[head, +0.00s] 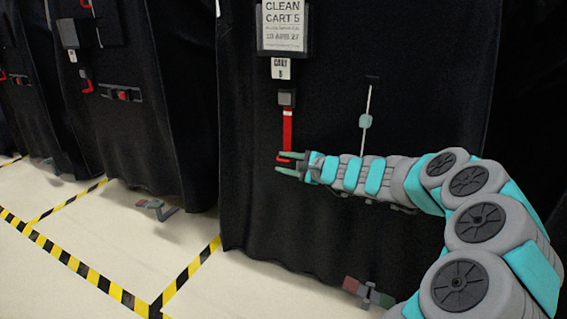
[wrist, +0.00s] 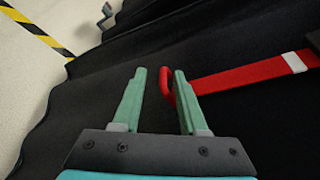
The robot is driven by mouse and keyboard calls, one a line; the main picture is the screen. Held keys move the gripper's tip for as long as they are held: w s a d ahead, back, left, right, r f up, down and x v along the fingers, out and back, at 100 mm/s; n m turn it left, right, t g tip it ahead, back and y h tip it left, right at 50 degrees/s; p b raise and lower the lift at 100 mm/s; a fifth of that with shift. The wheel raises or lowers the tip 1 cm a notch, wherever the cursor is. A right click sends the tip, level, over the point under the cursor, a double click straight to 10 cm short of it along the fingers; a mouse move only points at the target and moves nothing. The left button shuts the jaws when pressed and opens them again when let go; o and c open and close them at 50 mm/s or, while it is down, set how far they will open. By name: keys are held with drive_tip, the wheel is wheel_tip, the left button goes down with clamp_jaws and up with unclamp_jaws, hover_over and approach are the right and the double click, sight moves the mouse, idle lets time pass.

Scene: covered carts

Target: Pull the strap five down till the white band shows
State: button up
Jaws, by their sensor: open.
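The red strap (head: 287,132) hangs from a dark grey buckle (head: 287,98) on the black cover of the cart marked "CLEAN CART 5". A white band (wrist: 295,62) shows on the strap just below the buckle in the wrist view. The strap ends in a red loop (wrist: 166,86). My gripper (head: 286,163) is open at the strap's lower end. In the wrist view the loop lies between the two green fingers (wrist: 160,75), close to the right one, which hides part of the strap. I cannot tell whether that finger touches it.
A thin vertical rod with a pale slider (head: 365,121) is to the right of the strap. A red and green pedal (head: 367,291) sits at the cover's bottom. Other covered carts (head: 130,140) stand to the left.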

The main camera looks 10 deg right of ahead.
drive_tip(key=v, duration=0.7)
drive_tip(key=shift+p, duration=0.4)
drive_tip(key=s+a+r+n+g+y+p, duration=0.1)
drive_tip(key=s+a+r+n+g+p, duration=0.25)
drive_tip(key=s+a, duration=0.5)
drive_tip(key=s+a+r+n+g+y+p, duration=0.15)
drive_tip(key=s+a+n+g, duration=0.25)
drive_tip(key=s+a+n, duration=0.4)
drive_tip(key=s+a+f+n+g+h+p, duration=0.2)
drive_tip(key=s+n+g+h+p, duration=0.15)
drive_tip(key=s, duration=1.15)
drive_tip(key=s+d+f+n+g+h+p, duration=0.2)
drive_tip(key=s+d+h, duration=0.6)
drive_tip(key=s+d, duration=0.6)
drive_tip(key=s+g+p, duration=0.1)
drive_tip(key=s, duration=0.1)
drive_tip(key=shift+s+g, duration=0.3)
drive_tip(key=shift+s, duration=0.05)
